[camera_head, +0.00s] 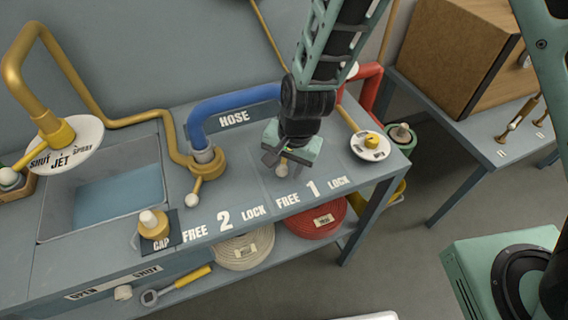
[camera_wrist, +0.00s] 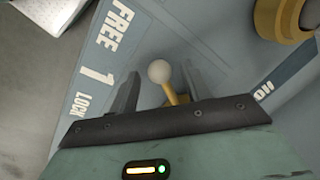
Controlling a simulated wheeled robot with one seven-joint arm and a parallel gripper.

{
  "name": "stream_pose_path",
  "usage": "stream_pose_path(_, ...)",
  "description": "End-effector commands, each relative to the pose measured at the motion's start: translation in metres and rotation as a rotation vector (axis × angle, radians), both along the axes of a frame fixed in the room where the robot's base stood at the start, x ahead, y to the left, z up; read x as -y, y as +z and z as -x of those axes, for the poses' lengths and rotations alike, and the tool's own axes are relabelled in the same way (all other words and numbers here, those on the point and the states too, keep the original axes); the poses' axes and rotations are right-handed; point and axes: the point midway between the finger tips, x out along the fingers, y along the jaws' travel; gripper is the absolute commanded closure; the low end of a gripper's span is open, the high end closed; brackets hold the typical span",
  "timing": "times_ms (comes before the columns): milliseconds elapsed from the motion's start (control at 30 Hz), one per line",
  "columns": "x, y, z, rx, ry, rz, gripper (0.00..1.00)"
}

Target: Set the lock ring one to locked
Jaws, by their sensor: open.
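Lock ring one's yellow lever (camera_wrist: 171,95) ends in a white ball (camera_wrist: 159,71), which shows in the wrist view between my two fingers. In the head view the white ball (camera_head: 282,163) peeks out below my gripper, nearer the FREE end of the "FREE 1 LOCK" label (camera_head: 312,191) than the LOCK end. My gripper (camera_head: 283,160) is open over the lever, with a finger on either side of it; it also shows in the wrist view (camera_wrist: 160,88). I cannot tell whether a finger touches the lever. The ring body is hidden by my gripper and arm.
Left of my gripper, a blue hose pipe (camera_head: 238,97) meets lock ring two (camera_head: 209,165), whose lever ball (camera_head: 192,200) points to FREE. A round white dial (camera_head: 370,145) and red pipe (camera_head: 366,92) stand at the right. A capped fitting (camera_head: 153,226) sits front left.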

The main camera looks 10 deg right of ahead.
Motion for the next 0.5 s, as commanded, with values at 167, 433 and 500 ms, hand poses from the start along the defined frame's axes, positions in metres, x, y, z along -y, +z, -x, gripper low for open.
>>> stream_pose_path(167,-0.0005,-0.0038,0.0000,-0.001,0.000,0.000,0.52)
stream_pose_path(433,-0.0006,-0.0034,-0.0001,-0.001,0.000,0.000,0.82)
stream_pose_path(500,-0.0006,-0.0034,-0.0001,-0.001,0.000,0.000,1.00)
